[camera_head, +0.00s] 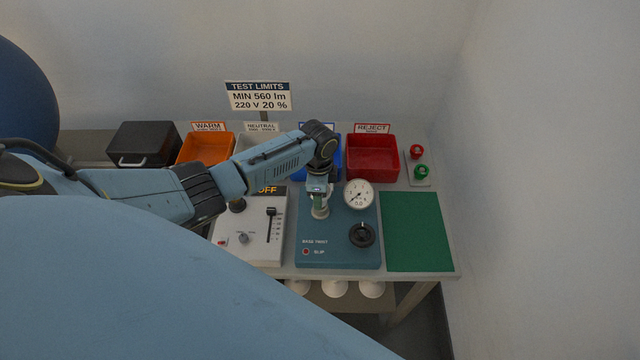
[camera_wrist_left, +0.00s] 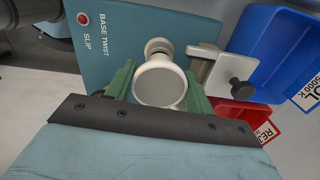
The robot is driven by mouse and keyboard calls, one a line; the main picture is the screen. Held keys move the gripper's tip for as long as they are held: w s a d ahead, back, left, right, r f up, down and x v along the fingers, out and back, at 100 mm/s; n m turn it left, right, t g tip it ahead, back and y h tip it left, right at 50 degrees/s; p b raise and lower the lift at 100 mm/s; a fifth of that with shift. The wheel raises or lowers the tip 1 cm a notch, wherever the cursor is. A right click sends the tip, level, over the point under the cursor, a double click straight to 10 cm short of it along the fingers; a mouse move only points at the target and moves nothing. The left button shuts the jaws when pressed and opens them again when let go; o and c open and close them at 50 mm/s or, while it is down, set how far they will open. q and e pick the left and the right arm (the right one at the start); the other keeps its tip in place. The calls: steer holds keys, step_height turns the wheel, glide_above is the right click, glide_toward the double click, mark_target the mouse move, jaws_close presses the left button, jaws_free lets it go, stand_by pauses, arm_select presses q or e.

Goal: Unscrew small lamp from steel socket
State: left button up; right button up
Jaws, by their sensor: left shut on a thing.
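The small lamp shows in the left wrist view as a white bulb with a round pale face (camera_wrist_left: 158,84). My left gripper (camera_wrist_left: 160,88) has its green fingers on either side of the lamp and is shut on it. In the head view my left gripper (camera_head: 319,197) points down over the blue base twist unit (camera_head: 312,228). A pale metal socket (camera_head: 320,212) shows just under the fingers. The lamp itself is mostly hidden there by the gripper. I cannot tell how far its thread sits in the socket. My right gripper is not in view.
A dial gauge (camera_head: 358,194) and black knob (camera_head: 362,235) stand close right of the gripper. A white control box (camera_head: 262,246) is at the left. Orange (camera_head: 207,149), blue (camera_head: 330,169) and red (camera_head: 372,158) bins stand behind. A green mat (camera_head: 416,230) lies clear at the right.

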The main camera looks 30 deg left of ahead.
arm_select(q)
steer(key=n, duration=0.4)
steer(key=shift+s+a+f+n, duration=0.2)
steer(key=shift+s+f+n, duration=0.1)
steer(key=shift+n, duration=0.1)
steer(key=n, duration=0.5)
steer(key=shift+w+r, duration=0.2)
steer(key=shift+w, duration=0.05)
steer(key=shift+a+r, duration=0.1)
steer(key=o, duration=0.6)
steer(key=shift+w, duration=0.1)
steer(key=shift+o, duration=1.3)
steer(key=shift+w, duration=0.1)
steer(key=shift+w+a, duration=0.1)
steer(key=shift+d, duration=0.2)
